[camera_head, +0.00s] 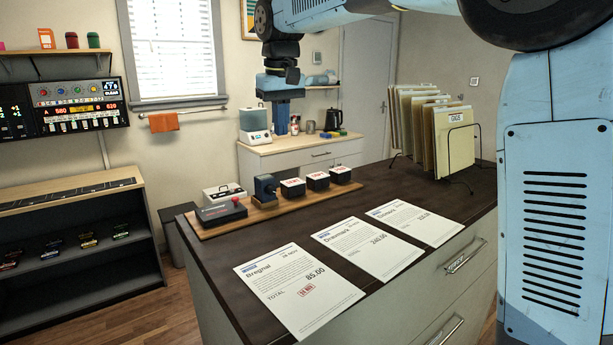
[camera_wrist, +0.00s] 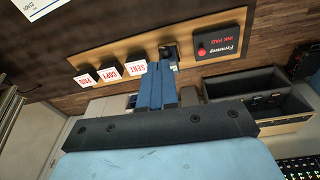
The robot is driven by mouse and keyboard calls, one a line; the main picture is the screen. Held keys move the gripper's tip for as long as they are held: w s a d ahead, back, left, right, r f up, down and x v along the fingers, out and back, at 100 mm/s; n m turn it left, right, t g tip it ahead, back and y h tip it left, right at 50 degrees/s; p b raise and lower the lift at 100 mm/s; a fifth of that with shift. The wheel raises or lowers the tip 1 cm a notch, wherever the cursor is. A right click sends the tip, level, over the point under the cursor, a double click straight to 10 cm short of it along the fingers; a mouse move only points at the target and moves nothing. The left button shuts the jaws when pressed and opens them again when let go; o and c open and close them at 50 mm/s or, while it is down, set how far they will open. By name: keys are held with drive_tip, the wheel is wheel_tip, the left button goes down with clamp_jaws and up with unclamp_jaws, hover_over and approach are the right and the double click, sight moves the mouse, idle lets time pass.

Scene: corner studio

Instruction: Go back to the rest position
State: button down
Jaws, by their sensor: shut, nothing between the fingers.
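My gripper (camera_head: 282,118) hangs from my light-blue arm at the top middle of the head view, fingers down, high above the counter. Its blue fingers (camera_wrist: 158,88) are together and empty in the wrist view. In the wrist view these tops read PAID (camera_wrist: 87,103), COPY (camera_wrist: 110,76) and SENT (camera_wrist: 139,68). The fingertips overlap the picture near the dark stamp; no contact is visible.
Three papers lie on the dark counter (camera_head: 375,290); the Bregnal paper (camera_head: 285,305) carries a small red stamp mark. A wire rack of folders (camera_head: 440,140) stands at the back right. A shelf unit (camera_head: 80,240) is at left. The air around my gripper looks clear.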

drive_tip(key=s+d+m+t, duration=0.1)
drive_tip(key=s+d, duration=0.2)
drive_tip(key=d, duration=0.5)
drive_tip(key=s+d+m, duration=0.1)
drive_tip(key=s+d, duration=0.2)
drive_tip(key=d, duration=0.5)
drive_tip(key=s+d+f+m+t, duration=0.1)
drive_tip(key=s+d+f, duration=0.2)
drive_tip(key=s+d, duration=0.35)
drive_tip(key=s+d+f+m+t, duration=0.1)
drive_tip(key=s+d+f, duration=0.2)
drive_tip(key=s+d, duration=0.4)
drive_tip(key=s+d+f+m, duration=0.2)
drive_tip(key=s+d+f, duration=0.3)
drive_tip(key=d+f, duration=0.1)
drive_tip(key=shift+t, duration=0.5)
drive_tip(key=a, duration=0.1)
drive_tip(key=s+a, duration=0.1)
drive_tip(key=a, duration=0.1)
drive_tip(key=a+f, duration=0.1)
drive_tip(key=a, duration=0.1)
drive_tip(key=shift+s+a+f, duration=0.1)
drive_tip(key=shift+s, duration=0.2)
